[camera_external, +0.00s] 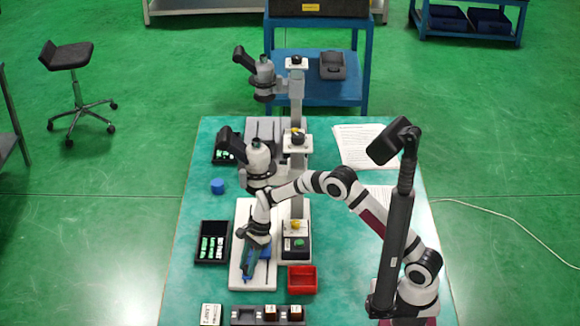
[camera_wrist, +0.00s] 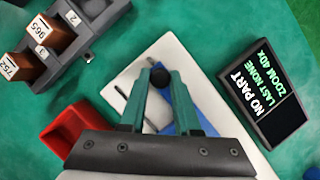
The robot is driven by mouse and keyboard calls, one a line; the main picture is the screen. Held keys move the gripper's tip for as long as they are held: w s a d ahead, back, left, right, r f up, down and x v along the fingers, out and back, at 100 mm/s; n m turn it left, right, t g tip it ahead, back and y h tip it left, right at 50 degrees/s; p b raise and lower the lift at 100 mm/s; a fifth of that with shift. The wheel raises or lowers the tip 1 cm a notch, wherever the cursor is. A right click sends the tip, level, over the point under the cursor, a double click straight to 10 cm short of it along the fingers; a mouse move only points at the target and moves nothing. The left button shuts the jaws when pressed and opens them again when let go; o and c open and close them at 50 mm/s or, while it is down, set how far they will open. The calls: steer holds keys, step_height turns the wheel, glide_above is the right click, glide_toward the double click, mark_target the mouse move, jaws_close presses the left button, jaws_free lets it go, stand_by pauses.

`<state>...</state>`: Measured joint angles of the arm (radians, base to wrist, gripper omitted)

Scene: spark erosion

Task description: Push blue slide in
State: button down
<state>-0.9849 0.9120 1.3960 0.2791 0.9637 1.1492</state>
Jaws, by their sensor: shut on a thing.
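The blue slide (camera_wrist: 167,129) lies on the white microscope base (camera_wrist: 190,62), partly hidden behind my fingers. It also shows as blue at my gripper in the external view (camera_external: 264,254). My gripper (camera_wrist: 160,78) points down over the base, its two teal fingers shut on a small dark round knob (camera_wrist: 160,78) between the tips. How the knob joins the slide is hidden. In the external view my gripper (camera_external: 248,273) is low over the front part of the base (camera_external: 240,220), below the microscope head (camera_external: 258,160).
A red tray (camera_external: 302,279) stands right of the base. A black display (camera_wrist: 262,90) reads "NO PART". A dark rack (camera_external: 268,314) with numbered brown blocks stands at the front edge. A second microscope (camera_external: 263,77) stands behind. A blue cylinder (camera_external: 217,186) sits left.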

steer(key=shift+d, duration=0.1)
steer(key=w, duration=1.1)
steer(key=shift+w, duration=0.35)
steer(key=c, duration=0.6)
jaws_free()
steer(key=shift+s, duration=0.15)
